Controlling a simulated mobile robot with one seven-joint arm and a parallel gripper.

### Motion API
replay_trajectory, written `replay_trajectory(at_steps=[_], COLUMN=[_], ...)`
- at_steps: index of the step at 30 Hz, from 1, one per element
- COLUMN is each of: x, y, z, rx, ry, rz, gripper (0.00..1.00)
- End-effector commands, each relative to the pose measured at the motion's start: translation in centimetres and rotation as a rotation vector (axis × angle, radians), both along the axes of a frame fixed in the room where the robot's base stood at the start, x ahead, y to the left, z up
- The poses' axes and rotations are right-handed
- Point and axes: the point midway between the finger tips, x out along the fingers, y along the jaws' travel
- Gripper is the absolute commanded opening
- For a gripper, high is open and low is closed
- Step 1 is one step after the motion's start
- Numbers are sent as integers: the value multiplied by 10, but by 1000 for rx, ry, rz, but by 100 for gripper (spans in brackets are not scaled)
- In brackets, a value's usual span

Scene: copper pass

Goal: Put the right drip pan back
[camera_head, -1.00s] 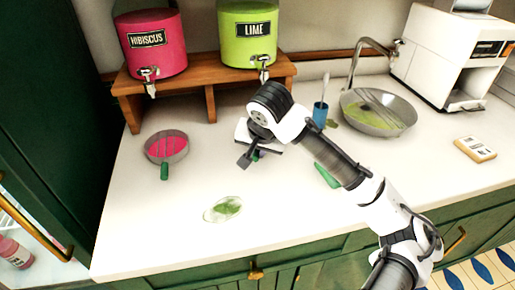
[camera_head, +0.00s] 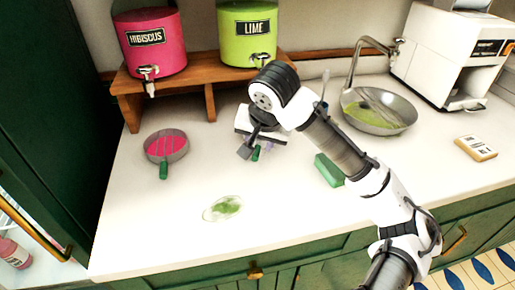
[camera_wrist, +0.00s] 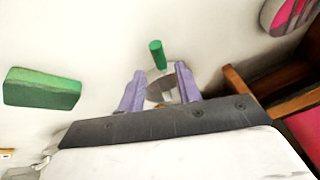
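The right drip pan shows mostly as its green handle (camera_wrist: 158,55) in the wrist view, with a grey part of its body (camera_wrist: 160,91) between my fingers. My gripper (camera_wrist: 160,70) is open, its two purple fingers apart on either side of the pan. Whether they touch it I cannot tell. In the head view my gripper (camera_head: 249,153) is low over the counter in front of the lime dispenser (camera_head: 247,36). The wooden stand (camera_head: 208,88) is behind.
The other pan (camera_head: 166,146), holding pink liquid, sits below the hibiscus dispenser (camera_head: 150,42). A green-smeared pale patch (camera_head: 223,208) lies in front. A green sponge (camera_head: 328,170) is right of the gripper. A sink basin (camera_head: 400,118) and white machine (camera_head: 455,60) stand right. The front-left counter is clear.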

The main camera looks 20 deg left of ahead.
Motion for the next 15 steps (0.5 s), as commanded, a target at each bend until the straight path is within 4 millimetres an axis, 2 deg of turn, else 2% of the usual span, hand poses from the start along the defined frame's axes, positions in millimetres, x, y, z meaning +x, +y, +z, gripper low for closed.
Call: replay_trajectory(at_steps=[6,10,15], x=[-16,-22,-26], y=[-11,-17,-19], z=[42,58,66], rx=[0,-2,-1], ry=[-4,-3,0], rz=[1,0,0], gripper=[34,34,34])
